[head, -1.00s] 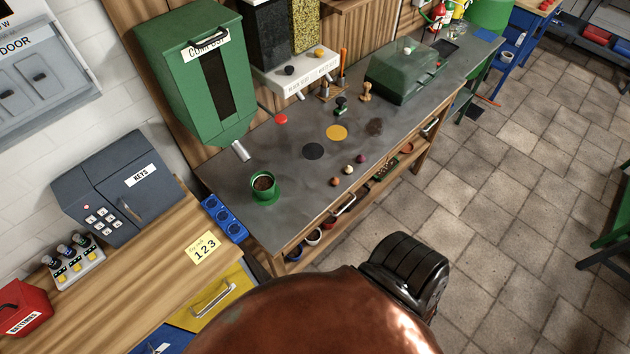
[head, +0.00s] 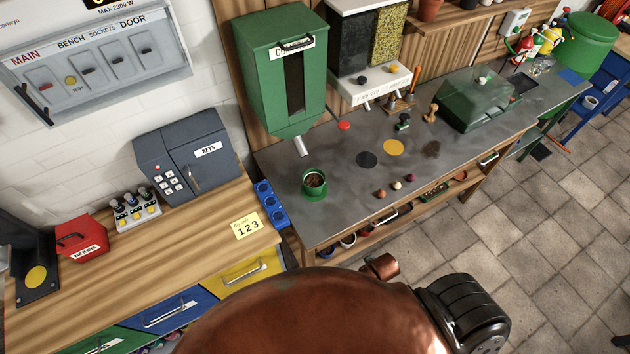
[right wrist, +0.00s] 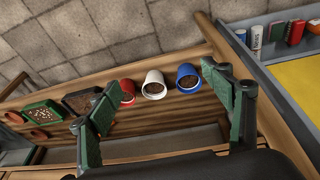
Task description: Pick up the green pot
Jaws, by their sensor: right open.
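The green pot (head: 314,188), filled with dark soil, stands upright on the grey bench top, below the spout of the green dispenser. My right gripper (right wrist: 165,98) shows in the right wrist view with its two green fingers wide apart and nothing between them. Beyond the fingers, a red pot (right wrist: 127,88), a white pot (right wrist: 153,90) and a blue pot (right wrist: 187,84) with soil stand on the wooden shelf under the bench. The green pot is not visible in the right wrist view. My left gripper is in neither view.
The green dispenser (head: 276,70) hangs over the bench's left end. A blue socket strip (head: 271,207) lies left of the pot. Clear grey surface surrounds the pot.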

